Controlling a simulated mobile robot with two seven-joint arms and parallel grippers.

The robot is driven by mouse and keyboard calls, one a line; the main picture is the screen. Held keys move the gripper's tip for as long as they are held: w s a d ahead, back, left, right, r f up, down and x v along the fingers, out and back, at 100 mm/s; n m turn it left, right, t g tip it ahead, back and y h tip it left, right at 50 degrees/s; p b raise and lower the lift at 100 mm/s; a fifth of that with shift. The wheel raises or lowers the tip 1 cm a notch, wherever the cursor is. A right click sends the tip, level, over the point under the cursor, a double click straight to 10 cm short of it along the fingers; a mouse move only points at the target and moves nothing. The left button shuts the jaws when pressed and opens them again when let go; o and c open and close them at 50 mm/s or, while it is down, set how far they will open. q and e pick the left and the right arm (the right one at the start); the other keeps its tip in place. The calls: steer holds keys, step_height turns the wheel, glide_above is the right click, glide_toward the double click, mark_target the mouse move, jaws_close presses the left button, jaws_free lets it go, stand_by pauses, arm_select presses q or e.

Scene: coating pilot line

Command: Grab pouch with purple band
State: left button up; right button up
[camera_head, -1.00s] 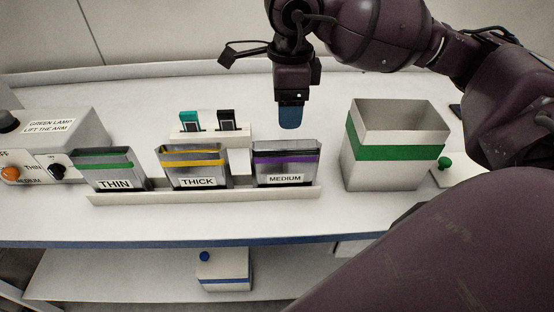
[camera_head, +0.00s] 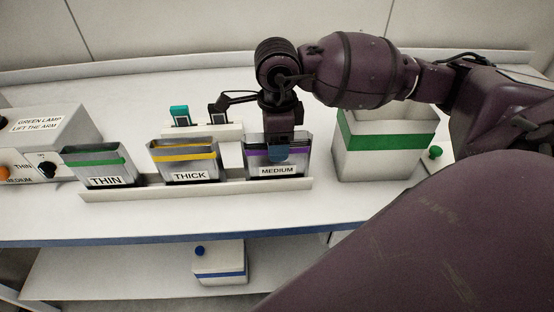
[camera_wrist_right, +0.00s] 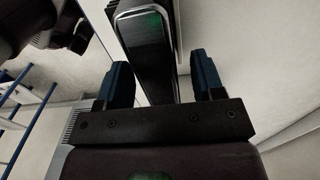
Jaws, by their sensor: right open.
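The pouch with the purple band (camera_head: 298,151), labelled MEDIUM, stands upright at the right end of a row of three in a low white rack (camera_head: 130,190). My right gripper (camera_head: 278,153) points down at this pouch and covers the middle of its band. In the right wrist view, my open right gripper (camera_wrist_right: 162,75) has a blue finger on either side of a slim, dark, light-rimmed shape (camera_wrist_right: 150,48), which looks like the pouch's top edge. Contact cannot be told. My left gripper is not in view.
The THICK pouch with a yellow band (camera_head: 185,158) and the THIN pouch with a green band (camera_head: 95,162) stand to the left. A green-banded white bin (camera_head: 375,160) stands close on the right. A small stand (camera_head: 185,132) holds two cards behind.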

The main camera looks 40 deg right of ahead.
jaws_close()
stand_by(0.3)
